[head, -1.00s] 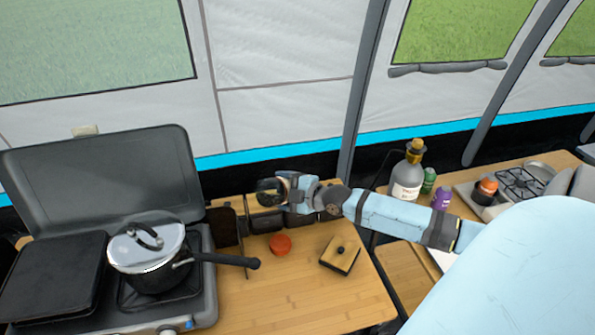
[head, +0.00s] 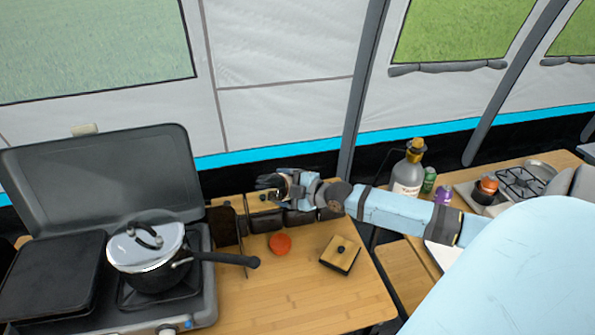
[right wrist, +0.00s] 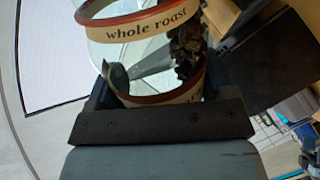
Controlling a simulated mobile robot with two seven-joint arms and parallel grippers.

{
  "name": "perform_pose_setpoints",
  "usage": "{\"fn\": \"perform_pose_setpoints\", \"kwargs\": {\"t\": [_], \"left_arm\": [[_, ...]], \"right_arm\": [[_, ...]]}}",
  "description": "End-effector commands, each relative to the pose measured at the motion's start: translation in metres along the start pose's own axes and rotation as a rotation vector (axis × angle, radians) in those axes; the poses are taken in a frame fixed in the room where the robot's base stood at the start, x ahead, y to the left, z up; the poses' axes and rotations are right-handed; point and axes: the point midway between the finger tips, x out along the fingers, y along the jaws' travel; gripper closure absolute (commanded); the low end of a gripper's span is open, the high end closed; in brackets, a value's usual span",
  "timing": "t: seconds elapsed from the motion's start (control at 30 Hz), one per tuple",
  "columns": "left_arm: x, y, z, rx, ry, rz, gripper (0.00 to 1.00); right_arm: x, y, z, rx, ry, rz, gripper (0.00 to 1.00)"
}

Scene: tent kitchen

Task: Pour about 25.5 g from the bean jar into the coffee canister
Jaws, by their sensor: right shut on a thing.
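The bean jar (right wrist: 140,55) is clear glass with cream bands edged in red-brown, one reading "whole roast". Dark beans (right wrist: 188,48) show at one side of it in the right wrist view. My right gripper (right wrist: 158,85) is shut on the jar. In the head view my right gripper (head: 275,186) is above the back of the bamboo table, and the jar is only a small dark shape at its tip, so its tilt is hard to judge. I cannot pick out the coffee canister with certainty; dark containers (head: 298,219) stand below the gripper. My left gripper is not in view.
An orange-red lid (head: 280,244) and a square wooden lid with a black knob (head: 341,254) lie on the bamboo table (head: 300,295). A pot (head: 150,255) sits on the stove at left, its handle reaching over the table. The front of the table is clear.

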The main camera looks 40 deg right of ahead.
Motion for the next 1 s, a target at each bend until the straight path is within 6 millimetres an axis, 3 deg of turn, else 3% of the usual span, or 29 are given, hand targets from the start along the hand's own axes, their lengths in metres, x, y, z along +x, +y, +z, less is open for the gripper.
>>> {"fn": "perform_pose_setpoints", "kwargs": {"t": [1.0], "left_arm": [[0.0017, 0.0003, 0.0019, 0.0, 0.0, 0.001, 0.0]], "right_arm": [[-0.0016, 0.0071, 0.0003, 0.047, 0.014, 0.001, 0.57]]}}
